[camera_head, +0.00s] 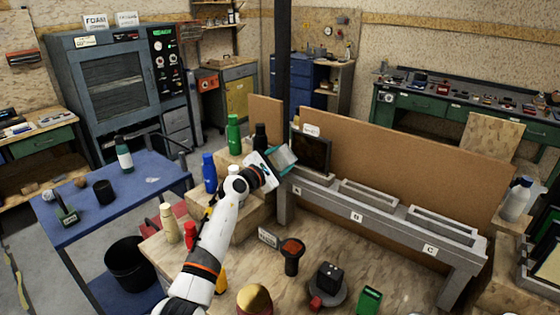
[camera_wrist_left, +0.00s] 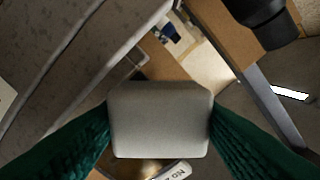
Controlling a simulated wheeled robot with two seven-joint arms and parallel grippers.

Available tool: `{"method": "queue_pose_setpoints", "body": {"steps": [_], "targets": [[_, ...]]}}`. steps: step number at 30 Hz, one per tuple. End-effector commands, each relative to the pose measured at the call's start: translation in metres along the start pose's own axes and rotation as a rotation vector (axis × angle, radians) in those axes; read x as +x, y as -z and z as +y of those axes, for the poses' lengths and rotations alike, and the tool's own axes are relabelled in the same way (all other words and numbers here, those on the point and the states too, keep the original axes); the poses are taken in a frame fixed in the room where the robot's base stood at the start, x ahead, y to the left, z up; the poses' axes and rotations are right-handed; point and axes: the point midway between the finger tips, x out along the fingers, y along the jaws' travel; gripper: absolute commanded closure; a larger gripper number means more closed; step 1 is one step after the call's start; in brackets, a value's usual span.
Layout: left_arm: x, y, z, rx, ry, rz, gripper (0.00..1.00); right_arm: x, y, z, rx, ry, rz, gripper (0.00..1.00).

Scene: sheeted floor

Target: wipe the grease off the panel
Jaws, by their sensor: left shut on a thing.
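My left gripper (camera_head: 281,158) reaches out over the workbench. Its green fingers are shut on a pale grey block-shaped pad (camera_wrist_left: 160,118), which fills the space between the fingertips in the left wrist view. A dark panel (camera_head: 314,153) stands upright in slot A of the grey rack (camera_head: 327,194), just right of the gripper. The pad looks close to the panel's left edge, but I cannot tell if they touch. Any grease on the panel is too small or dark to make out. My right gripper is not in view.
Slots B and C of the rack look empty before a brown board (camera_head: 400,165). A green bottle (camera_head: 233,134) and a blue bottle (camera_head: 209,172) stand left of the gripper. A brush-like tool (camera_head: 292,255) and a black block on a round base (camera_head: 328,281) are in front.

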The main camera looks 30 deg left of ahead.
Motion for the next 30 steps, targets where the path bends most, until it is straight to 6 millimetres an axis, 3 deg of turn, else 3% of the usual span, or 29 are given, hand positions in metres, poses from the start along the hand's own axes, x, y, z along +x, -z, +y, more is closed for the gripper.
{"method": "queue_pose_setpoints", "body": {"steps": [17,30], "targets": [[0.005,0.001,0.000,-0.001,0.000,0.000,0.64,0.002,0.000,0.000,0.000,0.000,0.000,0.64],[0.003,0.026,0.024,-0.001,-0.001,0.000,0.64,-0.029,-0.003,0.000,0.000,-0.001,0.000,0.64]]}}
